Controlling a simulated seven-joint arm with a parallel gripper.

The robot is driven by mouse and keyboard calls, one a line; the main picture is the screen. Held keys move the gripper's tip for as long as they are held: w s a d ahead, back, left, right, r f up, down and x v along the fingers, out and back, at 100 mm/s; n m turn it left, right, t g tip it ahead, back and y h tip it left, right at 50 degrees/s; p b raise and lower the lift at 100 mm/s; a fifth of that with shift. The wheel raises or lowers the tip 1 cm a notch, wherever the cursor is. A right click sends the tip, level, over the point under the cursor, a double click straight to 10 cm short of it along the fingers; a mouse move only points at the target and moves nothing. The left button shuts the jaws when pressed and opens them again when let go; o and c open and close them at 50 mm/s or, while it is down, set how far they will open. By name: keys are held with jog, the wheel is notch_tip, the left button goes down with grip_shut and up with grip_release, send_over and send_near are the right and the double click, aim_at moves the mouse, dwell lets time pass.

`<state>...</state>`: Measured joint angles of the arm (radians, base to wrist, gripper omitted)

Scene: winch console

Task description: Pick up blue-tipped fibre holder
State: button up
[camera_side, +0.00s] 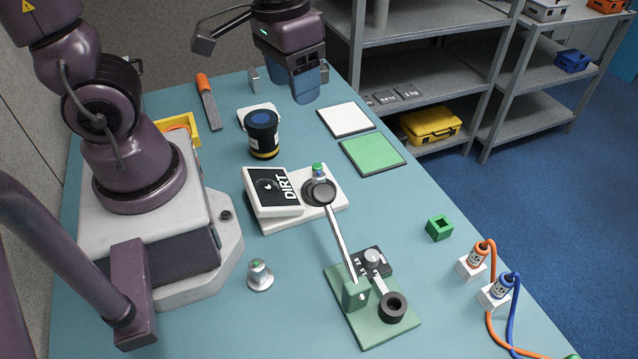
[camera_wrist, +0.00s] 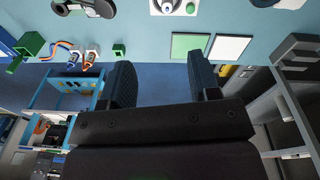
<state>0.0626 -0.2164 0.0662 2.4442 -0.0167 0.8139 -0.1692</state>
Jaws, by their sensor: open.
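The blue-tipped fibre holder (camera_side: 502,287) stands upright in a white block at the right of the table, with a blue cable looping from its top. It also appears small in the wrist view (camera_wrist: 77,58), near the table edge. An orange-tipped holder (camera_side: 475,256) stands in a similar white block beside it. My gripper (camera_side: 308,86) is at the far end of the table, high above the surface and well away from both holders. In the wrist view my gripper (camera_wrist: 163,82) has its two dark fingers wide apart with nothing between them.
A green-based lever stand (camera_side: 368,325) stands between the middle and the holders. A green square block (camera_side: 439,228) lies near the orange holder. White (camera_side: 347,118) and green (camera_side: 372,154) pads lie flat nearer my gripper. A dark jar (camera_side: 262,135) stands farther left.

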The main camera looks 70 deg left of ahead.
aim_at(319, 174)
jog(key=w+f+n, duration=0.1)
jog(key=f+n, duration=0.2)
jog(key=f, duration=0.4)
jog(key=w+f+n, duration=0.1)
jog(key=f+n, duration=0.2)
jog(key=f, duration=0.4)
jog(key=w+a+f+n+g, duration=0.1)
jog(key=w+f+n, duration=0.1)
jog(key=f, duration=0.5)
jog(key=shift+f+n, duration=0.4)
jog(key=shift+w, duration=0.1)
jog(key=shift+c, duration=0.2)
grip_shut()
